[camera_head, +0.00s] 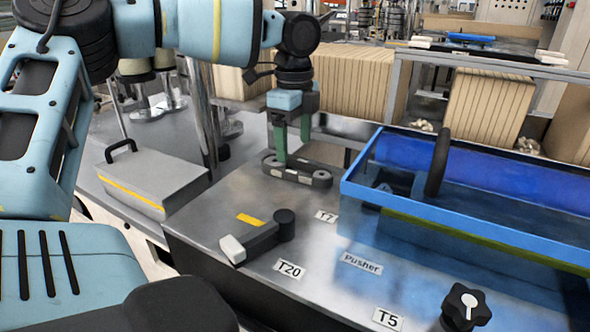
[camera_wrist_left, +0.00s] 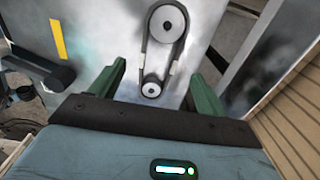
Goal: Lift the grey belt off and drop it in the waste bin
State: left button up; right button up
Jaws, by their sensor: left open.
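The grey belt (camera_head: 296,179) is a closed loop around two pulleys on the steel table top, below my left gripper (camera_head: 292,146) in the head view. In the left wrist view the belt (camera_wrist_left: 178,52) runs around a large pulley (camera_wrist_left: 167,23) and a small pulley (camera_wrist_left: 151,88). My left gripper (camera_wrist_left: 155,78) is open and points down, its green fingers on either side of the small pulley end in that view. The fingers look close above the belt; I cannot tell whether they touch it. My right gripper is not in view. I cannot make out a waste bin.
A blue-walled tray (camera_head: 440,220) with a dark upright ring stands right of the belt. A low lever block with a black knob (camera_head: 284,222) stands in front. A grey lidded box (camera_head: 150,178) is at left. Cardboard stacks (camera_head: 350,82) stand behind.

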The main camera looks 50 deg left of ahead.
aim_at(296, 159)
pick_arm(q)
jog(key=f, duration=0.4)
jog(key=shift+d+f, duration=0.2)
jog(key=shift+f, duration=0.2)
jog(key=shift+c, duration=0.4)
jog(key=c, duration=1)
notch_tip(296, 159, up, 10)
jog(key=shift+r, duration=0.1)
